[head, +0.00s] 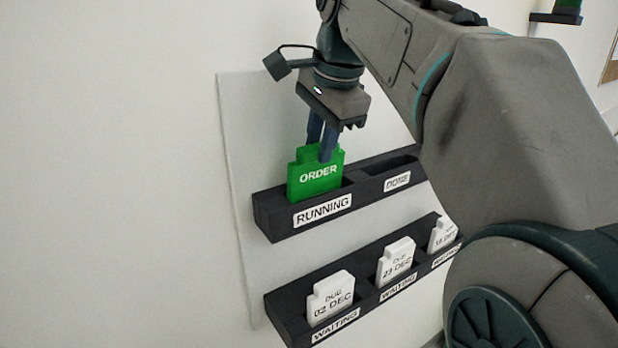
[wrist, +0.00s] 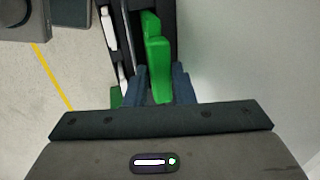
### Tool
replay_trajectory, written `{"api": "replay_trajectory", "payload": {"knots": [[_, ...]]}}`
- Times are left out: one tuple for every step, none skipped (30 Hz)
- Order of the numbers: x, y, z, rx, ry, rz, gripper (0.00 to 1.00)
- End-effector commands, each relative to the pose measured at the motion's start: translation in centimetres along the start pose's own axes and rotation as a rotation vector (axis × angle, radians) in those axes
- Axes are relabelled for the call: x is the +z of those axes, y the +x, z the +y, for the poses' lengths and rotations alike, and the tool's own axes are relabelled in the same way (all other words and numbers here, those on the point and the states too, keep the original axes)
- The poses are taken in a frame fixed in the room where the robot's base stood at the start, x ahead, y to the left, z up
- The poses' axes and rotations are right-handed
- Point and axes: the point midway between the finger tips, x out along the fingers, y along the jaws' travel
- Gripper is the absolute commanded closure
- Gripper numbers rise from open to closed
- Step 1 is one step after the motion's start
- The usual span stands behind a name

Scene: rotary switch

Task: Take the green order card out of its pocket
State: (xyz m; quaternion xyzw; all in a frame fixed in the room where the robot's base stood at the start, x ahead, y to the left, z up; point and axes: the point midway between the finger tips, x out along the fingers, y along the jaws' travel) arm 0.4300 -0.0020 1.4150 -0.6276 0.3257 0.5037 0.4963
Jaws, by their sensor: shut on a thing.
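The green order card (head: 314,183) stands upright in the pocket labelled RUNNING (head: 322,211), on the upper dark rack in the head view. Its lower edge is hidden behind the pocket's front. My gripper (head: 322,150) points down from above and is shut on the card's top tab. In the wrist view the green card (wrist: 157,58) shows between my gripper's (wrist: 160,88) two blue fingers.
The pocket labelled DONE (head: 388,172), right of the card, looks empty. A lower rack (head: 290,303) holds white cards (head: 331,297) in pockets labelled WAITING. The white backing board and wall stand close behind the racks.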

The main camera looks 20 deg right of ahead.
Motion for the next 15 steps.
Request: {"api": "replay_trajectory", "payload": {"knots": [[0.0,-0.3,-0.1,-0.001,0.000,0.000,0.96],[0.0,-0.4,-0.2,-0.001,0.000,0.000,0.96],[0.0,-0.6,-0.2,-0.001,0.000,0.000,0.96],[0.0,-0.8,-0.3,-0.001,0.000,0.000,0.96],[0.0,-1.0,-0.3,-0.001,0.000,0.000,0.96],[0.0,-1.2,-0.4,-0.001,0.000,0.000,0.96],[0.0,-1.3,-0.5,-0.002,0.000,0.000,0.96],[0.0,-1.5,-0.5,-0.002,0.000,0.000,0.96],[0.0,-1.7,-0.6,-0.002,0.000,0.000,0.96],[0.0,-1.8,-0.6,-0.002,0.000,0.000,0.96],[0.0,-2.0,-0.7,-0.002,0.000,0.000,0.96],[0.0,-2.2,-0.7,-0.002,0.000,0.000,0.96],[0.0,-2.3,-0.8,-0.002,0.000,0.000,0.96],[0.0,-2.5,-0.8,-0.002,0.000,0.000,0.96],[0.0,-2.7,-0.9,-0.002,0.000,0.000,0.96]]}}
